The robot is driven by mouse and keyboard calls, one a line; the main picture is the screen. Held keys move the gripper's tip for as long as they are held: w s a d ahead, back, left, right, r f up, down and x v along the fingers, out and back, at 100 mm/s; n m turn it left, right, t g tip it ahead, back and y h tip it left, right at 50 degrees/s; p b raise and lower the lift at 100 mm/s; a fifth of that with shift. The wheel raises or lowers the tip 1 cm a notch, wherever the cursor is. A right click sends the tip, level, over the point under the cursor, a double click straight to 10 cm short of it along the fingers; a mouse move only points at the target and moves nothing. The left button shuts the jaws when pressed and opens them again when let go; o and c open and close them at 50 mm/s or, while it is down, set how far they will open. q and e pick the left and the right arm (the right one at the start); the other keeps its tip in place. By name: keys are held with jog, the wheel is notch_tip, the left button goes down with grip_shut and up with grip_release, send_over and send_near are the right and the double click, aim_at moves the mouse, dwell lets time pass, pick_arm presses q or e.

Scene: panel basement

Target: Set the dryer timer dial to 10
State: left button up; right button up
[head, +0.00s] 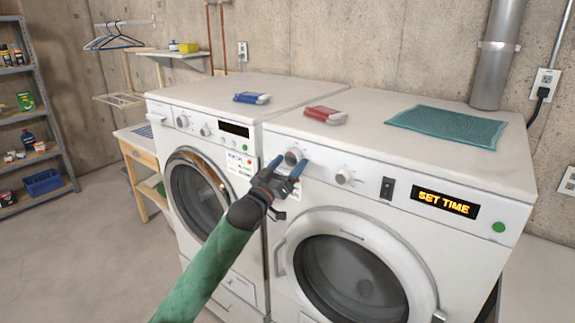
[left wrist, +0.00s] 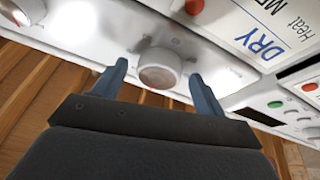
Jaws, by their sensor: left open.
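The dryer (head: 390,185) is the white machine on the right, with a display (head: 444,202) reading "SET TIME" in amber. Its panel has a left dial (head: 294,157) and a second dial (head: 345,177); I cannot read a number on either. My left gripper (head: 287,163) is open at the left dial, with one blue finger on each side. In the left wrist view, a round dial (left wrist: 159,68) sits between the open fingertips (left wrist: 158,72), with gaps visible beside it. I cannot tell how deep the fingers reach. My right gripper is not in view.
A second white machine (head: 205,95) stands at the left. A blue brush (head: 252,98), a red brush (head: 325,115) and a teal towel (head: 447,126) lie on top. A black switch (head: 387,188) and green button (head: 499,227) are on the dryer's panel.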

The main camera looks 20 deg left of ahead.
pick_arm(q)
jog(key=c, duration=1)
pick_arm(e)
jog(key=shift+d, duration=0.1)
pick_arm(q)
jog(key=shift+o, duration=0.2)
jog(key=shift+m, duration=0.3)
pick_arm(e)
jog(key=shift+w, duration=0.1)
